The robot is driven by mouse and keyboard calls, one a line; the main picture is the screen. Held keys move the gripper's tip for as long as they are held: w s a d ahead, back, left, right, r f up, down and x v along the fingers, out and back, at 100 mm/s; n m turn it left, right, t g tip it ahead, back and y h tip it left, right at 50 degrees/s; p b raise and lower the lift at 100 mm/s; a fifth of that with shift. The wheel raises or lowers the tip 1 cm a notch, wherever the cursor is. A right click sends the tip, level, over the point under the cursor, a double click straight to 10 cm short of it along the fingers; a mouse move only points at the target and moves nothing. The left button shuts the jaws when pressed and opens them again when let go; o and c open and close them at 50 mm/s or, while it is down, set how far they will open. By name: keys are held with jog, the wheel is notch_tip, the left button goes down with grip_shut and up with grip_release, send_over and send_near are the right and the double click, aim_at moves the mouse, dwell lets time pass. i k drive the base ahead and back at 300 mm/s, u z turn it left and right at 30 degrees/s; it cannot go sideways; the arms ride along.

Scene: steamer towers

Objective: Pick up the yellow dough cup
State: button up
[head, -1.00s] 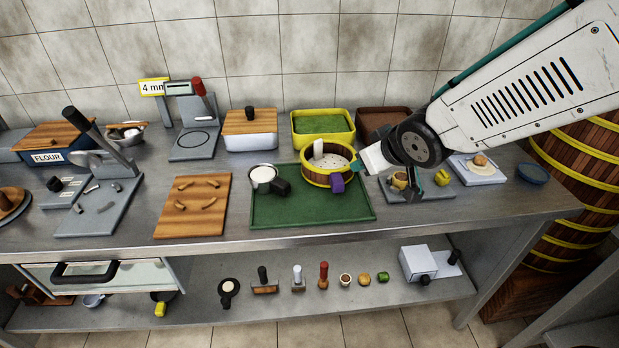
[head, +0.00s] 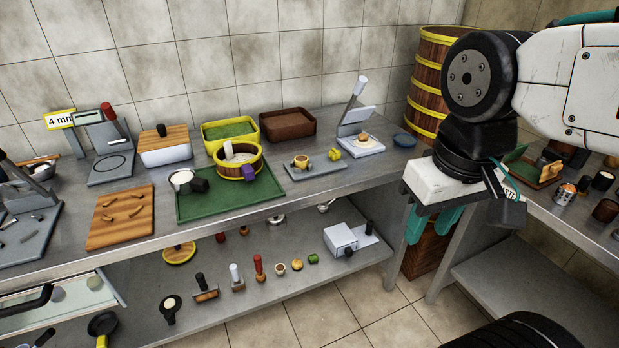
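On a small grey board (head: 318,170) on the long steel counter stand a small cup-like piece with yellow on it (head: 302,161) and a small yellow piece (head: 334,154). Both are too small to tell which is the dough cup.
Wooden barrels (head: 425,75) stand behind. Tiled floor lies between the tables.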

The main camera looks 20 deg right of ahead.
aim_at(300, 161)
jog(key=z, duration=0.4)
jog(key=i, duration=1.05)
jog(key=u, duration=0.1)
